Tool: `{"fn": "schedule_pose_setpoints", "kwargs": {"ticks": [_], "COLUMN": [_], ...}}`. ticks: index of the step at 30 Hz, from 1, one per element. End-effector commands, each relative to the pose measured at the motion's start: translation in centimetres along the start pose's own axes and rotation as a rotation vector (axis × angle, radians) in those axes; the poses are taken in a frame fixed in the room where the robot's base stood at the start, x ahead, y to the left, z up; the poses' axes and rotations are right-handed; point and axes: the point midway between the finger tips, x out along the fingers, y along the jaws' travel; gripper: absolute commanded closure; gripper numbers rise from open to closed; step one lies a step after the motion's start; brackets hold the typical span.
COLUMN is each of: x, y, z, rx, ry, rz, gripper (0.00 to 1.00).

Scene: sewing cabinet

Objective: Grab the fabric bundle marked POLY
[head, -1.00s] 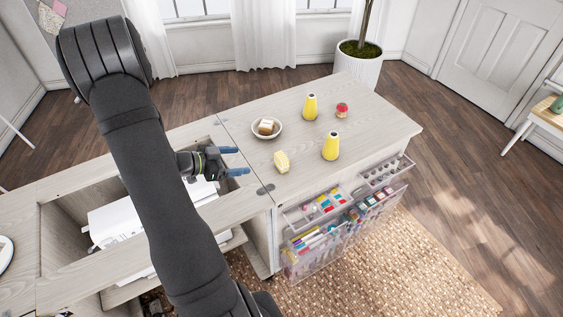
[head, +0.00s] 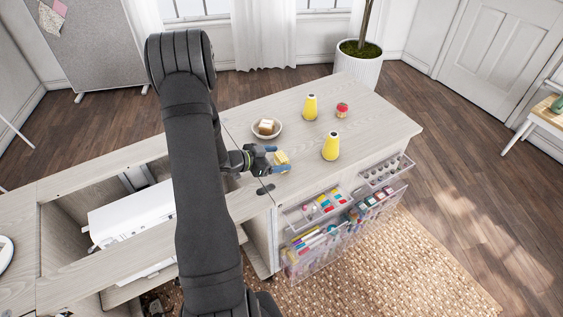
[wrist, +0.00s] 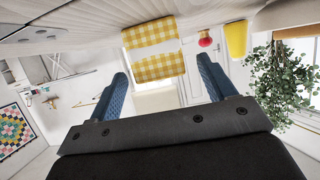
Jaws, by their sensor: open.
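A yellow-and-white checked fabric bundle (head: 284,157) with a pale band sits on the cabinet top. In the wrist view the bundle (wrist: 155,64) lies ahead, between the two blue fingers in the picture. No lettering on it is readable. My gripper (head: 277,160) is open, with its fingertips at the bundle's near side, one on each side of it; contact cannot be told. The gripper also shows in the wrist view (wrist: 164,82).
Two yellow thread cones (head: 310,107) (head: 331,146) and a small red-topped item (head: 342,110) stand to the right. Clear bins of sewing supplies (head: 318,245) hang on the cabinet's front. The cabinet top's right end is clear. An open well with a white machine (head: 130,213) lies left.

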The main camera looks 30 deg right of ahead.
Motion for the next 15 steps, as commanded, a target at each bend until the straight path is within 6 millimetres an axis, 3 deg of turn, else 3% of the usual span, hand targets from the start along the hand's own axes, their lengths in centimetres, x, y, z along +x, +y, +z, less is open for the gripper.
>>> {"fn": "schedule_pose_setpoints", "kwargs": {"ticks": [9,15], "x": [0.61,0.59], "y": [-0.04,-0.03], "z": [-0.01,-0.01], "rx": [0.001,0.001], "ry": [0.000,0.000], "rz": [-0.002,-0.002], "gripper": [0.26,0.65]}}
